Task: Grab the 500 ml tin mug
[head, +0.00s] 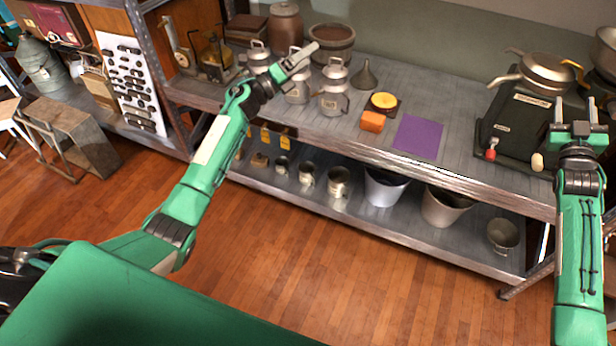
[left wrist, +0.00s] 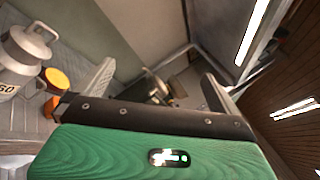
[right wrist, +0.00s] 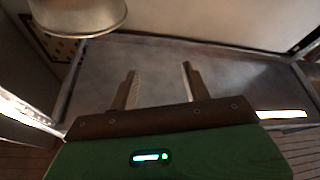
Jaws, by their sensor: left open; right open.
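Several metal mugs of different sizes stand in a row on the lower shelf: a small one (head: 282,165), a middle one (head: 307,176) and a larger one (head: 339,184). No size marking on them is readable, so I cannot tell which is the 500 ml mug. My left gripper (head: 298,62) is open and empty, above the upper shelf near the milk cans; it also shows in the left wrist view (left wrist: 156,88). My right gripper (head: 575,116) is open and empty, in front of the black scale at the right; it also shows in the right wrist view (right wrist: 158,80). Neither wrist view shows the mugs.
The upper shelf (head: 460,105) overhangs the mugs. It holds milk cans (head: 334,98), a funnel (head: 366,75), an orange block (head: 372,121), a purple sheet (head: 418,137) and the black scale (head: 512,125). Buckets (head: 385,188) stand right of the mugs. The wooden floor (head: 300,260) in front is clear.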

